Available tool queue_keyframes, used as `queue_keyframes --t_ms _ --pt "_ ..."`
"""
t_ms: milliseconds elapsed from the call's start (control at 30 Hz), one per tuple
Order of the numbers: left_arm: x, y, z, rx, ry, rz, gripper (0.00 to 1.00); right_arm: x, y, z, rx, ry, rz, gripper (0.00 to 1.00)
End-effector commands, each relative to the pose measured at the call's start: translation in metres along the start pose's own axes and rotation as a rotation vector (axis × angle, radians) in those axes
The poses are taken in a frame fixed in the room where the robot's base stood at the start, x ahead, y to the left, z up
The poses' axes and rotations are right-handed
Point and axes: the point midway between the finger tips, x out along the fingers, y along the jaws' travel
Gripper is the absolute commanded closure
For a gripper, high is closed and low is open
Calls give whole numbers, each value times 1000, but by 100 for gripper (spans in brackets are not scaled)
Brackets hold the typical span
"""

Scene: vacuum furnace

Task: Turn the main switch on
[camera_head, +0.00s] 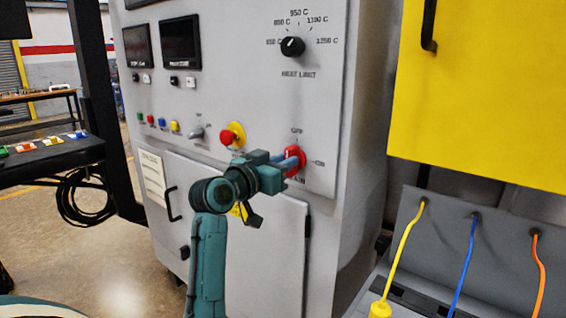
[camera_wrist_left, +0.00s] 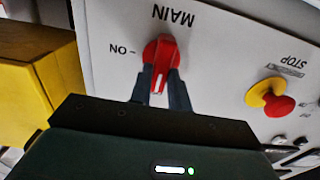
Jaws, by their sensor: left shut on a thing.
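The red main switch (camera_head: 295,163) is on the grey cabinet front, with OFF lettered above it and ON to its right. In the left wrist view the red switch (camera_wrist_left: 161,52) shows upside down, with MAIN beyond it and ON to its left. Its white mark points toward my gripper, away from MAIN, not at ON. My left gripper (camera_head: 286,161) reaches the switch from the left. In the left wrist view, the two dark fingers of my left gripper (camera_wrist_left: 161,88) are shut on the switch handle, one on each side. My right gripper is in neither view.
A red and yellow stop button (camera_head: 232,135) sits left of the switch, beside a grey lever (camera_head: 197,132). A black temperature knob (camera_head: 292,46) is above. A yellow box (camera_head: 485,95) and colored cables (camera_head: 465,265) stand at the right.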

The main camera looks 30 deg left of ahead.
Motion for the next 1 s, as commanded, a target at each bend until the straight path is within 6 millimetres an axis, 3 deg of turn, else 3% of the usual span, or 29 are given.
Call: queue_keyframes --t_ms 467,1000 --pt "0 0 0 54 -1 0 100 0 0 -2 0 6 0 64" --pt "0 3 1 489 -4 2 100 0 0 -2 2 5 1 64"
